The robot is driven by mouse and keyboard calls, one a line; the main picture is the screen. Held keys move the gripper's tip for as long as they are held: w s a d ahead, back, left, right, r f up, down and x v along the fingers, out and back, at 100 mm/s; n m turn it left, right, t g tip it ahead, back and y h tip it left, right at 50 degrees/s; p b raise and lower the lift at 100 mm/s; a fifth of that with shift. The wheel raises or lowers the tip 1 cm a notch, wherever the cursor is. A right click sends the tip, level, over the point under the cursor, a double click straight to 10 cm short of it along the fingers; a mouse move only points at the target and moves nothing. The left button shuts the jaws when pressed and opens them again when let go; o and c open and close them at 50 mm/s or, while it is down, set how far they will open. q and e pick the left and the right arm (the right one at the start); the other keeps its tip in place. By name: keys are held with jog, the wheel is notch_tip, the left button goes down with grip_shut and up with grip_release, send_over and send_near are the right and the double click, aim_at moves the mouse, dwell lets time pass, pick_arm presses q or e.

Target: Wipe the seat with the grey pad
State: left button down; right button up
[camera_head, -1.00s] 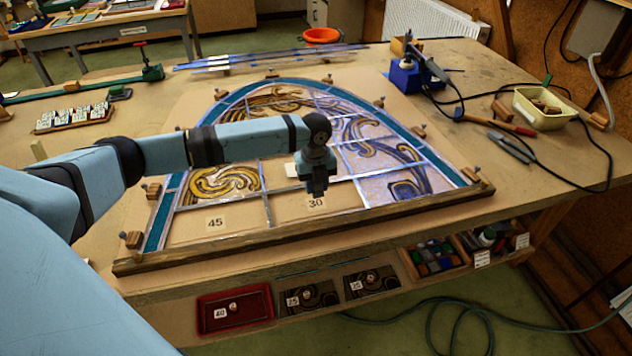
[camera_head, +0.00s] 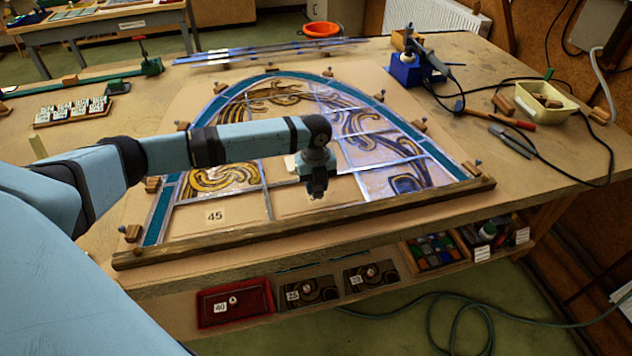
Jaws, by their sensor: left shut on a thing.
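The arched leaded panel (camera_head: 395,150) lies on the bench with two bare seats along its lower edge. One seat (camera_head: 290,203) is under my left gripper (camera_head: 318,193); the other (camera_head: 240,207) carries the label 45. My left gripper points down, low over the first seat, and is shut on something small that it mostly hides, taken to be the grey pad. I cannot tell whether the pad touches the seat. The gripper covers the place of the seat's label 30. My right gripper is not in view.
A wooden bar (camera_head: 310,225) edges the panel in front, and nails and wooden blocks surround it. A blue soldering stand (camera_head: 412,70), pliers (camera_head: 510,142) and a cream tub (camera_head: 545,103) stand at right. Below is a red tray (camera_head: 235,303) beside glass pieces.

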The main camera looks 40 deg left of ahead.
pick_arm(q)
jog(key=shift+f+b, duration=0.35)
jog(key=shift+f, duration=0.95)
